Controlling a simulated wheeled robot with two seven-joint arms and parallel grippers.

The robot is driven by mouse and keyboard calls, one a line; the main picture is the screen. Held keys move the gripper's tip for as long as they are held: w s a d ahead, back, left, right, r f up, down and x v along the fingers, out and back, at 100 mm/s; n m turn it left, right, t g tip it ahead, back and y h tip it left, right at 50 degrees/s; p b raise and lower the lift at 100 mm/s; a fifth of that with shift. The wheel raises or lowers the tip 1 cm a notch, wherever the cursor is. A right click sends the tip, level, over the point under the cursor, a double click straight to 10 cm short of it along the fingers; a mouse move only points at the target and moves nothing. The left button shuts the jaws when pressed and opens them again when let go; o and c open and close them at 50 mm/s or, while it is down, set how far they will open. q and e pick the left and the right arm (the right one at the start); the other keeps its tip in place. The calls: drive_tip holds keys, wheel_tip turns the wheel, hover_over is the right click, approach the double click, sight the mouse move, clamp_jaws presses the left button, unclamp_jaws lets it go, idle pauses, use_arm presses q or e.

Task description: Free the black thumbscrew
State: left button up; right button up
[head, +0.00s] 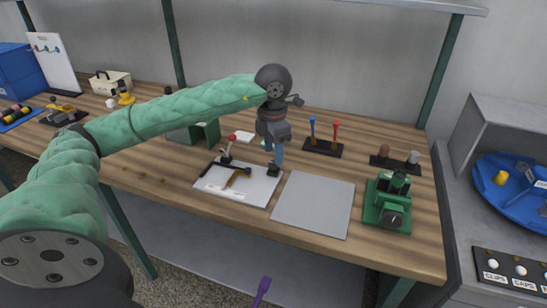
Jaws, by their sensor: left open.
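A white board (215,182) lies on the wooden workbench. A small black part (273,169), which looks like the black thumbscrew, stands at its right back corner. A lever with a red knob (231,141) stands at the board's back left, and a brown and black bent piece (237,178) lies in its middle. My left gripper (276,158) points down right above the black part, open. Its fingers overlap the part in this view, so I cannot tell whether they touch it. My right gripper is not in view.
A bare grey mat (314,204) lies right of the board. A green device (388,203) stands farther right. A black rack (323,148) with blue and red handles is behind, and a block with two knobs (395,162) beside it. A purple object (262,289) shows below the bench edge.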

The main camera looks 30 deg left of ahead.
sight(273, 162)
use_arm(q)
wheel_tip(273, 162, up, 4)
drive_tip(key=shift+f, duration=0.2)
drive_tip(key=shift+r, duration=0.5)
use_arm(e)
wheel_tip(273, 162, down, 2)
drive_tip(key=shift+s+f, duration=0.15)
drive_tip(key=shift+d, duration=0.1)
